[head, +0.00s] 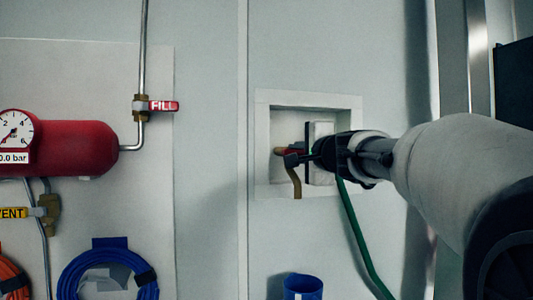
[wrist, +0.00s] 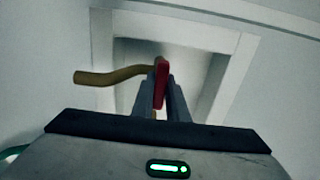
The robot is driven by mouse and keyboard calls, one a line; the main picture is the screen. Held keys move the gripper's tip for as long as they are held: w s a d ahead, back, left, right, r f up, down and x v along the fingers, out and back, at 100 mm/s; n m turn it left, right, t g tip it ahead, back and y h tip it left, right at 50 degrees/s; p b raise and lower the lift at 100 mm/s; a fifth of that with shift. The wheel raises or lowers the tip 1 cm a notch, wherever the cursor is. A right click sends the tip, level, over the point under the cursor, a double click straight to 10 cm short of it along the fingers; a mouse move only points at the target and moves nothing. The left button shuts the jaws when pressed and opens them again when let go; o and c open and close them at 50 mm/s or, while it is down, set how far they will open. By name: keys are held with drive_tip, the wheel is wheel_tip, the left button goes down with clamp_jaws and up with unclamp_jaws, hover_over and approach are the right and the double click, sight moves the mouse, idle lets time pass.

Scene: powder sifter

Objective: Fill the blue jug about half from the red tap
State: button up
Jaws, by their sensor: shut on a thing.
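My gripper (head: 302,159) is at the recessed wall box, shut on the red handle of the tap. In the wrist view the red handle (wrist: 161,82) stands between my two fingers (wrist: 160,98). The tap's brass spout (wrist: 108,74) points left there; in the head view the spout (head: 296,182) bends downward. The blue jug (head: 303,287) is below the tap at the bottom edge of the head view, its lower part cut off. Its inside is too small to read, and I see no clear stream from the spout.
A white frame (head: 262,140) surrounds the tap. A green hose (head: 357,238) hangs below my wrist. At left are a red tank (head: 80,150) with a gauge (head: 15,130), a red FILL handle (head: 163,106), a yellow VENT handle (head: 13,212) and a coiled blue hose (head: 70,275).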

clamp_jaws()
drive_tip(key=m, duration=0.3)
drive_tip(key=shift+m, duration=2.3)
drive_tip(key=o, duration=0.6)
unclamp_jaws()
drive_tip(key=shift+o, duration=0.2)
